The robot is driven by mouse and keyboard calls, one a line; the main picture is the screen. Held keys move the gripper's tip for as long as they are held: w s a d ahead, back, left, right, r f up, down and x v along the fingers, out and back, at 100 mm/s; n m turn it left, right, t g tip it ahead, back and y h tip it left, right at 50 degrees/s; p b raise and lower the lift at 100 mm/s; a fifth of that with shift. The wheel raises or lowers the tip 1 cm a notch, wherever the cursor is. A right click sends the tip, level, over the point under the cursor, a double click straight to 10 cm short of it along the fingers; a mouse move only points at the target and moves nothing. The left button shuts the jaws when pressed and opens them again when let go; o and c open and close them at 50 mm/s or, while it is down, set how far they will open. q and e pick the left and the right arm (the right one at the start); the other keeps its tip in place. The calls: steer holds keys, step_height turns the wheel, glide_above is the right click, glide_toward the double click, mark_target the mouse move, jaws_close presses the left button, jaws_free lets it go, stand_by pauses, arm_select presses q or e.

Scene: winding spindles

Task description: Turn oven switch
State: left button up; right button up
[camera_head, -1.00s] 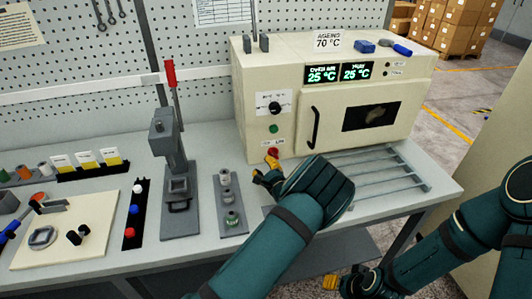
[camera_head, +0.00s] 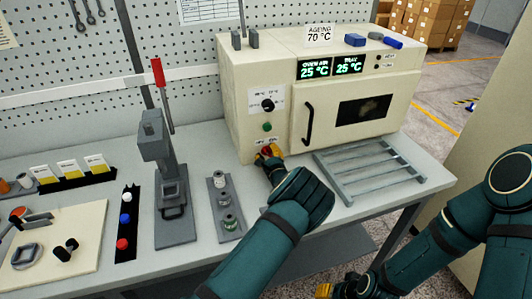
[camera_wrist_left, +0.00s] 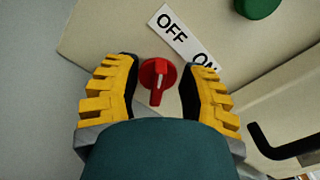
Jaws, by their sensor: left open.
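The red oven switch (camera_wrist_left: 158,82) is a round knob with a raised ridge in the left wrist view, with a white OFF/ON label (camera_wrist_left: 180,35) beside it. It sits low on the front of the cream oven (camera_head: 240,110). My left gripper (camera_wrist_left: 160,78) is open, its yellow fingers on either side of the knob with gaps between. In the head view my left gripper (camera_head: 269,153) is at the oven's lower left front and largely covers the knob. My right gripper (camera_head: 325,291) is at the bottom edge, and its jaws are not clear.
The oven door has a black handle (camera_head: 308,124). A green button (camera_head: 267,127) and a black dial (camera_head: 268,105) are above the switch. A metal rack (camera_head: 365,172) lies to the right. A lever press (camera_head: 163,165) and a spindle stand (camera_head: 225,205) stand to the left.

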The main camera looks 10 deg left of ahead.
arm_select(q)
steer(key=shift+w+a, duration=0.25)
steer(key=shift+w, duration=0.2)
jaws_close()
